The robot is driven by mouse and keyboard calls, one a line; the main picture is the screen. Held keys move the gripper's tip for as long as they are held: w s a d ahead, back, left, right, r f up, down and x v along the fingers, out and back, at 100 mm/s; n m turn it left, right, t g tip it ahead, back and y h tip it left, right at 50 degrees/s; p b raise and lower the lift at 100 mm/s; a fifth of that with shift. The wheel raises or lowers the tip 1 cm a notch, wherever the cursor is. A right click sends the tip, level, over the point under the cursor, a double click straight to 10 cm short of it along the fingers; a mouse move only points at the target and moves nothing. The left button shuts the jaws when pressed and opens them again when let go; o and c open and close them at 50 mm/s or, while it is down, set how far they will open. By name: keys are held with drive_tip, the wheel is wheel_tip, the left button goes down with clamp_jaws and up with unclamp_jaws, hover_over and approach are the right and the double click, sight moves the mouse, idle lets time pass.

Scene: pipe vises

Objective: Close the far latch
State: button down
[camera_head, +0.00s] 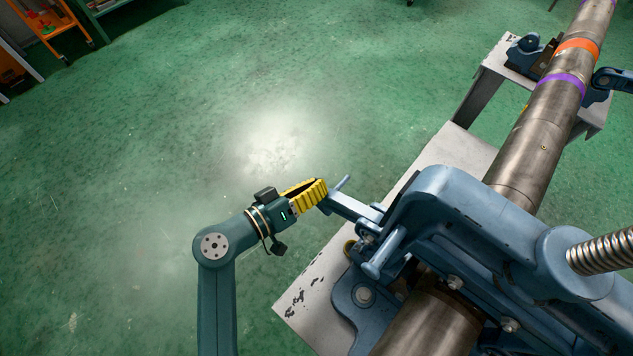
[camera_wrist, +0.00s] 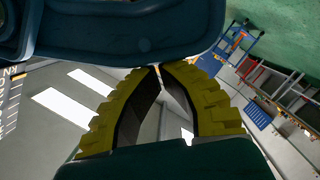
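A large blue pipe vise (camera_head: 450,220) clamps a steel pipe (camera_head: 540,140) in the foreground. A flat blue latch lever (camera_head: 352,207) with a short cross pin juts out from the vise's left side. My gripper (camera_head: 324,187) has yellow ribbed fingers, and its tips are right beside the lever's outer end. I cannot tell whether they touch it. In the wrist view the two fingertips (camera_wrist: 159,68) meet with nothing visible between them, and a blue metal part (camera_wrist: 130,30) crosses above them. A second blue vise (camera_head: 528,48) stands at the far end of the pipe, its latch unclear.
The vises stand on grey metal stands, the nearer one with a chipped plate (camera_head: 310,297). A threaded screw (camera_head: 605,250) sticks out at the right. The green floor (camera_head: 180,130) left of the stand is clear. An orange cart (camera_head: 52,25) is at the upper left.

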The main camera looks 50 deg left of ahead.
sight(333, 202)
drive_tip(key=shift+f, duration=0.2)
drive_tip(key=shift+d+f+n+b, duration=0.15)
drive_tip(key=shift+f+n+b, duration=0.25)
drive_tip(key=shift+f, duration=0.3)
drive_tip(key=shift+d+f+n+b, duration=0.1)
drive_tip(key=shift+f+n+b, duration=0.2)
drive_tip(key=shift+f+n, duration=0.3)
drive_tip(key=f+n+b, duration=0.1)
drive_tip(key=d+f+n+t, duration=0.1)
drive_tip(key=f, duration=0.1)
drive_tip(key=d+f+n+h+b, duration=0.1)
drive_tip(key=shift+w+d+f+b, duration=0.15)
drive_tip(key=shift+w+f+b, duration=0.15)
drive_tip(key=shift+f, duration=0.1)
drive_tip(key=shift+w+d+f+n+t+b, duration=0.15)
drive_tip(key=shift+d+f+n+t+b, duration=0.35)
drive_tip(key=shift+d+f+n+b, duration=0.65)
drive_tip(key=shift+a+r+n+p, duration=0.1)
drive_tip(key=shift+r+n+p, duration=0.15)
drive_tip(key=shift+p, duration=0.15)
wheel_tip(333, 202, up, 10)
